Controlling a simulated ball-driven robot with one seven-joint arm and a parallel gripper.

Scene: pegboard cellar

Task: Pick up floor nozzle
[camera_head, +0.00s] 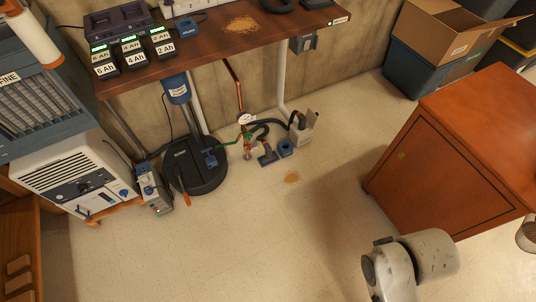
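A small dark-blue piece with a flat foot and short upright neck (267,156) looks like the floor nozzle. It lies on the floor below the workbench, near the middle of the head view. A second small blue piece (285,148) sits just right of it; its kind is too small to tell. A pale arm link of mine shows at the bottom right, far from these pieces. My gripper is not in view.
A round black machine (195,166) stands left of the blue pieces, and an open grey box with a black hose (302,126) right of them. The workbench (225,40) overhangs behind. An orange-brown cabinet (445,165) stands at right. The floor (230,245) in front is clear.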

